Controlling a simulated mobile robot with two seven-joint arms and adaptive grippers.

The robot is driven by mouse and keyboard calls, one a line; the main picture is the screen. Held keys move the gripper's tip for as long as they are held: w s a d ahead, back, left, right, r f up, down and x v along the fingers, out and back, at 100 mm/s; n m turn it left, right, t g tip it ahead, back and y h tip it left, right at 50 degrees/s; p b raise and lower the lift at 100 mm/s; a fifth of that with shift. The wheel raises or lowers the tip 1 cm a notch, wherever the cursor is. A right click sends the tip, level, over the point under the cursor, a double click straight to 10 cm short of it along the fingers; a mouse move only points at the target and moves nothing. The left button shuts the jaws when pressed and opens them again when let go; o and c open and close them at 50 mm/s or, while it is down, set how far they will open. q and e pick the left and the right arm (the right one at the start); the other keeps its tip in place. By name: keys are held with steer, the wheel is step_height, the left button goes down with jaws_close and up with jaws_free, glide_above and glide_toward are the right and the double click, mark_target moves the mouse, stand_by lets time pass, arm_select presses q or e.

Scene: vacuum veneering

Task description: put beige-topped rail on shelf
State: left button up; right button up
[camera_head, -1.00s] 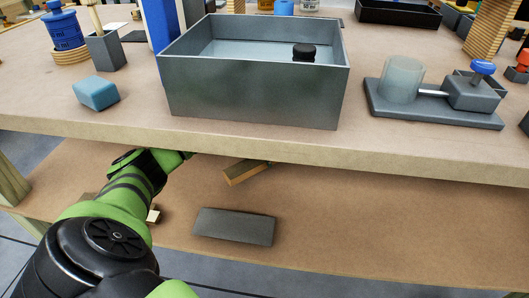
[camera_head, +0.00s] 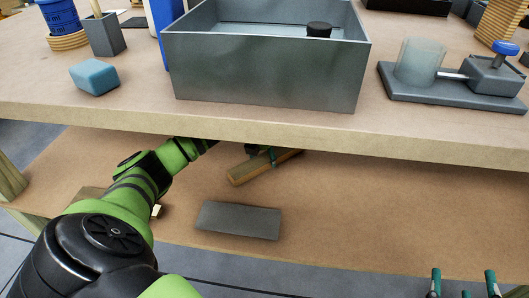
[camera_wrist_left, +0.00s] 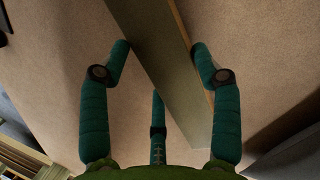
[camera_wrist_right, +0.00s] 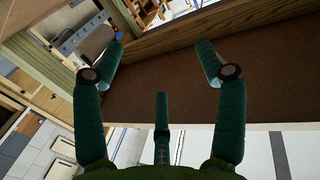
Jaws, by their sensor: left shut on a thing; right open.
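The rail (camera_head: 250,173), a long bar with a wooden edge and a dull beige-brown top, shows under the tabletop, over the lower shelf (camera_head: 370,210). I cannot tell whether it rests on the shelf. My left gripper (camera_head: 262,152) is shut on it, mostly hidden by the tabletop edge. In the left wrist view the rail (camera_wrist_left: 165,65) runs lengthwise between the teal fingers. My right gripper (camera_head: 463,278) is open and empty at the bottom right, in front of the shelf. In the right wrist view nothing is between its fingers (camera_wrist_right: 160,50).
A grey flat block (camera_head: 238,220) lies on the lower shelf in front of the rail. The tabletop edge (camera_head: 300,135) overhangs the shelf. The shelf's right part is clear. Above stand a grey open box (camera_head: 265,75), a blue block (camera_head: 94,77) and a pump-like device (camera_head: 450,85).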

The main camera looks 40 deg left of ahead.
mark_target(262, 160)
arm_select(q)
steer(key=o, duration=1.3)
steer(key=shift+c, duration=0.2)
arm_select(e)
steer(key=shift+r, duration=0.2)
arm_select(q)
steer(key=shift+r, duration=0.2)
steer(key=p+v, duration=0.2)
steer(key=v, duration=0.4)
steer(key=shift+s+r, duration=0.1)
steer(key=shift+r, duration=0.15)
steer(key=shift+s+r, duration=0.1)
steer(key=shift+r, duration=0.15)
arm_select(e)
steer(key=s+d+f+m+g+h, duration=0.1)
steer(key=s+d+f+g+h, duration=0.2)
steer(key=f+g, duration=0.4)
step_height(262, 160, down, 5)
steer(key=shift+s+d+r, duration=0.15)
steer(key=shift+s+d, duration=0.55)
arm_select(q)
steer(key=shift+d, duration=0.1)
